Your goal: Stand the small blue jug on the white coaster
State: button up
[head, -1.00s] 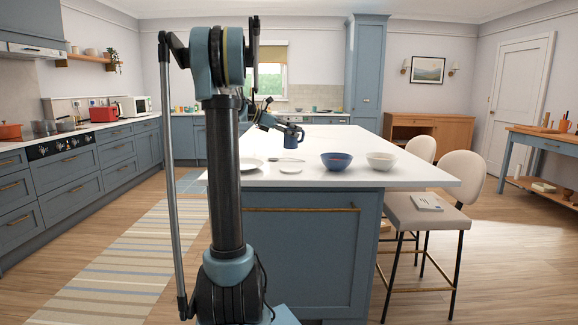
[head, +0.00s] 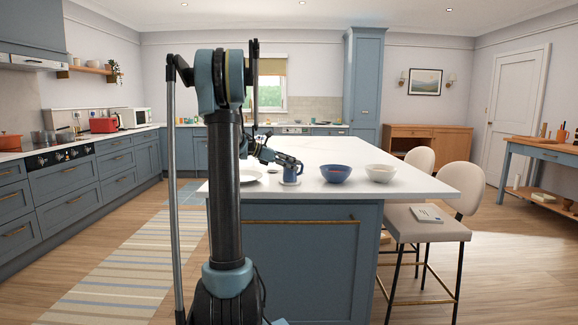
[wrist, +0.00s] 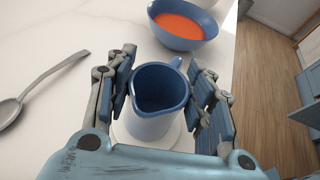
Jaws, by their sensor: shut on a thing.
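The small blue jug (head: 290,173) is upright between the fingers of my gripper (head: 291,163) on the near end of the white island counter. In the wrist view my gripper (wrist: 163,82) is shut on the jug (wrist: 158,118), one finger on each side of its body. I look into its empty dark blue inside. The white coaster (wrist: 181,143) shows around the jug's base, directly beneath it. In the head view a thin edge of the coaster (head: 290,183) shows under the jug. The jug appears to touch the coaster, but its bottom edge is partly hidden.
A blue bowl (head: 335,174) with orange-red contents (wrist: 182,26) stands close on the right. A white bowl (head: 380,173) is beyond it. A metal spoon (wrist: 36,87) lies left of the jug.

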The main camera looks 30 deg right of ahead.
jog(key=o, duration=1.3)
jog(key=shift+c, duration=0.2)
jog(key=v, duration=1.2)
jog(key=s+a+f+m+t+y, duration=0.2)
jog(key=s+a+f+m+y, duration=0.4)
jog(key=s+a+f, duration=0.7)
jog(key=s+a+f+m+t+y, duration=0.3)
jog(key=s+a+f+m+y, duration=0.4)
jog(key=s+a+f, duration=0.7)
jog(key=s+a+m, duration=0.1)
jog(key=s+a, duration=0.5)
jog(key=a, duration=0.2)
jog(key=shift+s+f+m, duration=0.2)
jog(key=shift+s+m, duration=0.15)
jog(key=shift+m, duration=0.05)
